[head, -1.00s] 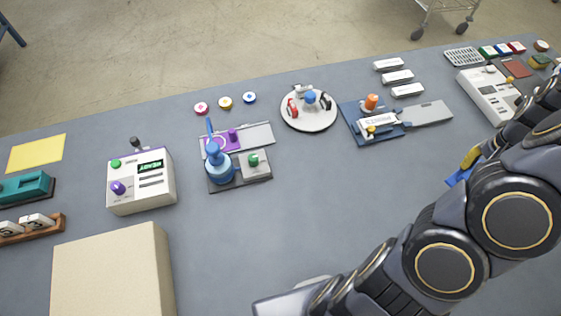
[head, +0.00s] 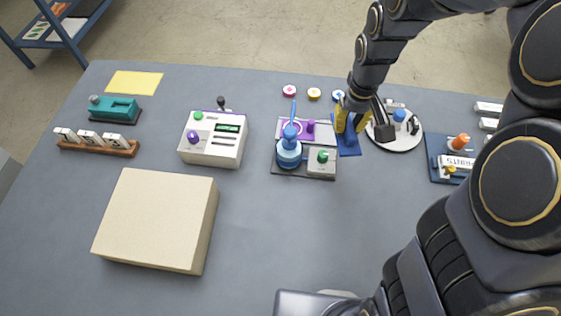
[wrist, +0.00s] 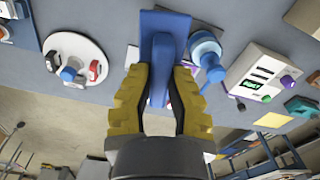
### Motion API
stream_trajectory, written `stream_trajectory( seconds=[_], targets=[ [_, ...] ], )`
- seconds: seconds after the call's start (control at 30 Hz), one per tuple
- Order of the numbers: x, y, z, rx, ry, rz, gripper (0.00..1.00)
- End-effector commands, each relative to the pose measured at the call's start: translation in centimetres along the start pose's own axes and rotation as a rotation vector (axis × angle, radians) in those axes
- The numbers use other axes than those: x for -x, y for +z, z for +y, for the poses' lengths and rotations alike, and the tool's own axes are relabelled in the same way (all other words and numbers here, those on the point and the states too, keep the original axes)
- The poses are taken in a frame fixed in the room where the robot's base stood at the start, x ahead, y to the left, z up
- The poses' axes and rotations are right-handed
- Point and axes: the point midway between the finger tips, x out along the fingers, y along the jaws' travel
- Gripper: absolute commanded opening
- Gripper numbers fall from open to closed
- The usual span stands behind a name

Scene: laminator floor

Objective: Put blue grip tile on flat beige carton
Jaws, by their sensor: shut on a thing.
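The blue grip tile (wrist: 166,30) is a flat blue plate with a raised blue bar. My gripper (wrist: 160,88), with yellow fingers, is shut on its bar in the wrist view. In the head view the blue tile (head: 349,140) hangs below my gripper (head: 351,117), between the blue bottle fixture and the round white plate; its height over the table is hard to tell. The flat beige carton (head: 158,217) lies at the left front of the table with a bare top, well to the left of my gripper.
A blue bottle (head: 289,153) stands on a dark fixture just left of the tile. A white control box (head: 213,140) with knobs and a lever is farther left, behind the carton. The round white plate (head: 396,137) is at right.

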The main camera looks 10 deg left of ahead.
Motion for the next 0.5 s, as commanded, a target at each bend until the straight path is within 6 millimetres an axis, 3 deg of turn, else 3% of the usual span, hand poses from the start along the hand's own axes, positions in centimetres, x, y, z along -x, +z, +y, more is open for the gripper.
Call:
stream_trajectory(
  seconds=[0.03, 0.1, 0.27, 0.5],
  targets=[
    [0.3, 0.0, -2.5, 0.084, 0.001, 0.001, 0.0],
    [0.6, 0.3, -5.6, 0.192, 0.001, 0.002, 0.0],
    [1.2, 2.0, -12.3, 0.433, 0.002, -0.001, 0.0],
    [2.1, 6.9, -20.8, 0.797, 0.004, -0.006, 0.0]
  ],
)
